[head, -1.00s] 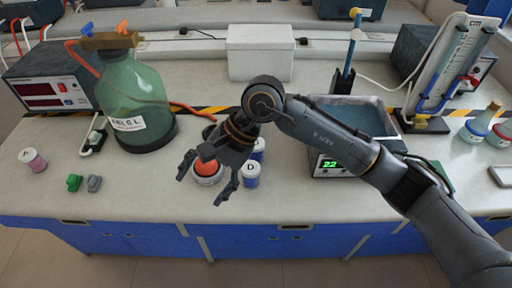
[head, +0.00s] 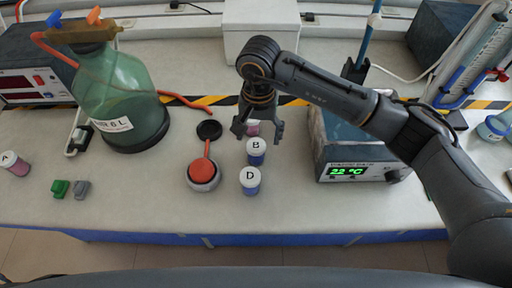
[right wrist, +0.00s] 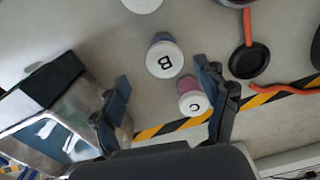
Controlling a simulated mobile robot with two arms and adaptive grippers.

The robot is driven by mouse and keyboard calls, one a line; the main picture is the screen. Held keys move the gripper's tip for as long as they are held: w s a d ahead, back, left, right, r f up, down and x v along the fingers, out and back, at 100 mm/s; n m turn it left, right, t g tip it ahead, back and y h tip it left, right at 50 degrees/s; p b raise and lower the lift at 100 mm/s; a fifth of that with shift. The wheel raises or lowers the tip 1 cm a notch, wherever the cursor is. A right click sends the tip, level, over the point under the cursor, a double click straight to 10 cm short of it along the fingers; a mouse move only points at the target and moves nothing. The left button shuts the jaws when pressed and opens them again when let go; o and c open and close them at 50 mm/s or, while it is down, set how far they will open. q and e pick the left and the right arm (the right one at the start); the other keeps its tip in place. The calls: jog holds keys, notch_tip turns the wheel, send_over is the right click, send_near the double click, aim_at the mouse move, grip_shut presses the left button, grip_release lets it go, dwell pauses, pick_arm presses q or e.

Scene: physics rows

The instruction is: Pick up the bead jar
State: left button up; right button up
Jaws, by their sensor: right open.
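Several small jars with white lettered lids stand on the bench; which one is the bead jar the frames do not tell. Jar C (right wrist: 189,98), with pink contents, lies between the fingers of my open right gripper (head: 258,133) in the right wrist view, nearer one finger. In the head view the gripper partly hides its pink body (head: 252,128). Jar B (head: 256,151), blue, stands just in front, and blue jar D (head: 250,180) nearer still. Pink jar A (head: 14,163) stands at the far left. No contact with a jar is visible. My left gripper is out of view.
A round pot with an orange top (head: 203,173) and a black disc (head: 209,130) stand left of the jars. A large green bottle (head: 125,100) is further left. A water bath (head: 350,172) reading 22 °C stands right, under my forearm.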

aim_at(257, 146)
notch_tip(257, 146, down, 3)
jog(key=shift+w+r, duration=0.1)
jog(key=shift+r, duration=0.05)
jog(key=shift+f, duration=0.3)
jog(key=shift+a+f+p, duration=0.1)
jog(key=shift+f+p, duration=0.55)
jog(key=shift+p, duration=0.05)
notch_tip(257, 146, down, 3)
jog(key=shift+w+a+r+p, duration=0.1)
jog(key=shift+a+r+p, duration=0.05)
jog(key=shift+p, duration=0.3)
jog(key=shift+f, duration=0.65)
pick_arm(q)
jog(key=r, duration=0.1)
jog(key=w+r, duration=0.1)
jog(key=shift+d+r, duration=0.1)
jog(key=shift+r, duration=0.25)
pick_arm(e)
jog(key=c, duration=1.3)
